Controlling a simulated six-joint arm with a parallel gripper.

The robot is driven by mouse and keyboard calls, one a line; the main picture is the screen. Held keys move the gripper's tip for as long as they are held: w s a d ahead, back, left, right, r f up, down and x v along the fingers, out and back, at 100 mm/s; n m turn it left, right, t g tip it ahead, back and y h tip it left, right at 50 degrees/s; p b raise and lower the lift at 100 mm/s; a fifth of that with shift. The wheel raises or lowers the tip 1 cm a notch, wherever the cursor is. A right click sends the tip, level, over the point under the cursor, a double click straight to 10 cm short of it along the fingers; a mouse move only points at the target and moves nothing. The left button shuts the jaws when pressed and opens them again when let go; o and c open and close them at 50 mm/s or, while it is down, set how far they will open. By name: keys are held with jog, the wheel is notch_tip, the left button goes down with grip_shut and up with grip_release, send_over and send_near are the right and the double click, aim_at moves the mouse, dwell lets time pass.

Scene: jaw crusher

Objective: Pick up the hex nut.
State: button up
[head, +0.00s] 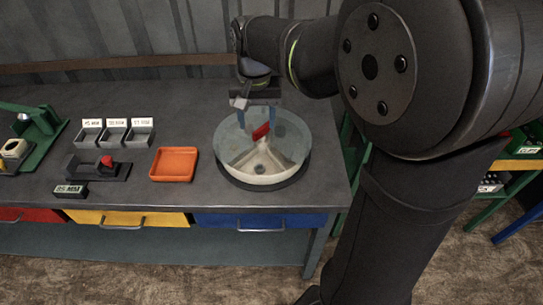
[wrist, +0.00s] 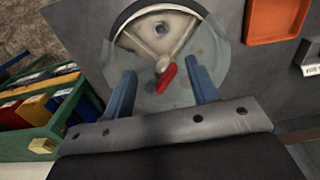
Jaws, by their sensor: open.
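A red lever-like piece (head: 261,131) stands at the bowl's middle and shows in the wrist view (wrist: 166,78). My gripper (head: 257,124) is open over the bowl, its two blue fingers pointing down. In the wrist view the red piece shows between the fingers, apparently touching neither.
Pale ribs (wrist: 135,41) divide the bowl's floor. An orange tray (head: 174,164) lies left of the bowl. Farther left are grey labelled bins (head: 115,139), a black fixture with a red knob (head: 107,161) and a "85 MM" block (head: 70,191). Bench space between tray and bowl is clear.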

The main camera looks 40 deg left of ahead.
jog(key=s+d+n+y, duration=0.1)
jog(key=d+n, duration=0.1)
jog(key=n, duration=0.2)
send_over(260, 164)
jog(key=s+d, duration=0.2)
jog(key=shift+t, duration=0.3)
notch_tip(260, 164, down, 12)
jog(key=shift+w+d+r, duration=0.15)
jog(key=shift+r, duration=0.1)
jog(key=shift+w+a+f, duration=0.1)
jog(key=shift+a+f, duration=0.1)
jog(key=shift+f, duration=0.75)
jog(key=shift+w+a+f, duration=0.15)
jog(key=shift+a+f, duration=0.05)
jog(key=shift+f, duration=0.75)
jog(key=shift+w+a+f, duration=0.1)
jog(key=shift+a+f, duration=0.1)
jog(key=shift+f, duration=0.75)
jog(key=c, duration=1.1)
